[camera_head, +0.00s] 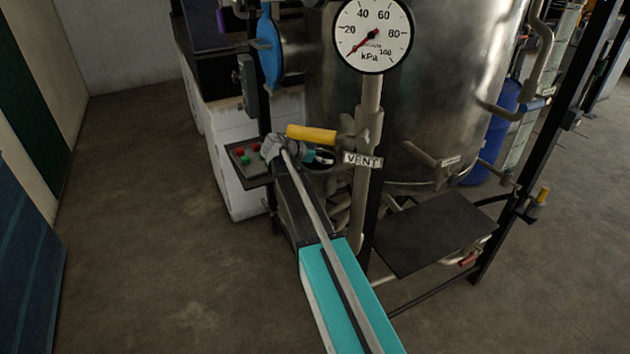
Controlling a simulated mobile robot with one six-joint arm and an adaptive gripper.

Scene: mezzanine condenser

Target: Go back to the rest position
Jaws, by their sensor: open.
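My arm reaches up from the bottom of the head view toward the vent pipe. My gripper (324,156) is small and partly hidden at the arm's far end, just below the yellow valve handle (312,134). It is open, and I see nothing held in it. The handle lies nearly level, left of the pipe. I cannot tell whether the gripper touches the handle. The white VENT label (363,160) hangs right of the gripper.
A round kPa gauge (373,34) stands above, before a large steel tank (440,90). A button panel (249,160) is left of my wrist. A dark flat plate (434,232) sits at lower right. Open floor (150,250) lies to the left.

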